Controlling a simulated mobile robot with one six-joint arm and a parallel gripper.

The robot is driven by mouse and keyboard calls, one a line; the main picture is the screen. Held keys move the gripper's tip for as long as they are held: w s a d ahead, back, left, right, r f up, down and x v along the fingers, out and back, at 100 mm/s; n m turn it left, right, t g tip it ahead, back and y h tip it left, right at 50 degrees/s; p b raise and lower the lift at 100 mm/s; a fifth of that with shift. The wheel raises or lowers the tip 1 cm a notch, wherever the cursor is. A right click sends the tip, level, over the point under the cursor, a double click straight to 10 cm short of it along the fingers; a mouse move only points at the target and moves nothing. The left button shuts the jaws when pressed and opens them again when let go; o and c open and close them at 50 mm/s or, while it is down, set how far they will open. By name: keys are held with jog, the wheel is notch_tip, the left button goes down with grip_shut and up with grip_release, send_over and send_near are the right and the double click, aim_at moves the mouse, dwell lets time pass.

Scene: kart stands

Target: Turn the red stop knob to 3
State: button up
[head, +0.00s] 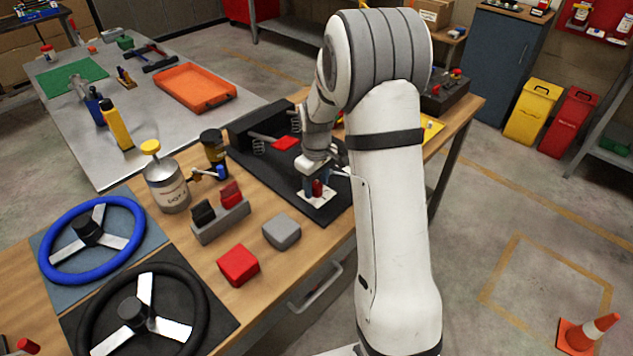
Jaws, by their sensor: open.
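A small red knob (317,188) stands on a white plate (318,199) on a black mat, near the front edge of the wooden bench. My gripper (318,186) points down over it from behind my white arm. The fingers are open, one to each side of the knob, low and close to the plate. I cannot tell whether they touch it. Marks on the plate are too small to read, so the knob's setting does not show.
A black pedal unit with a red pad (286,143) stands just behind. A dark control box (444,92) is behind my arm.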

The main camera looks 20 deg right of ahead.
jog(key=shift+c, duration=0.5)
jog(key=c, duration=0.9)
jog(key=shift+m, duration=0.3)
jog(key=m+b, duration=0.2)
jog(key=m, duration=0.3)
jog(key=m+b, duration=0.1)
jog(key=m, duration=0.5)
jog(key=shift+d, duration=0.1)
jog(key=o, duration=1)
